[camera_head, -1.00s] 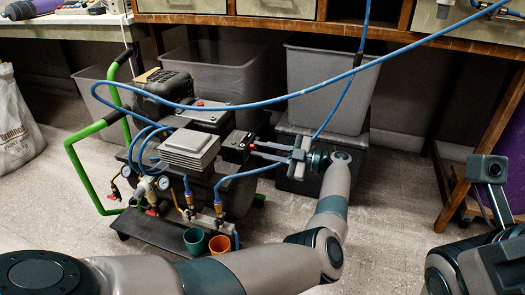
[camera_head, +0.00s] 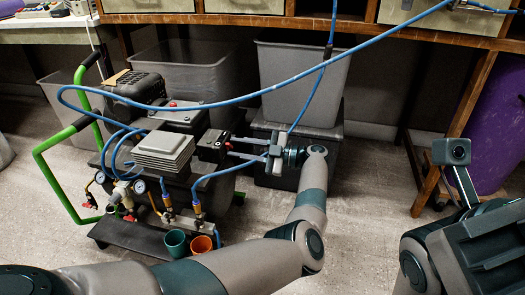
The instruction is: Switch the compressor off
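The compressor (camera_head: 182,195) is a dark tank on a low cart with green handles, at the left in the head view. On its right end sits a small black switch box (camera_head: 210,146) with a small red part on its right side.
A blue hose (camera_head: 330,76) arcs across above my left gripper. Grey bins (camera_head: 300,85) stand behind it under a wooden bench (camera_head: 350,32). Green and orange cups (camera_head: 201,244) stand at the cart's front.

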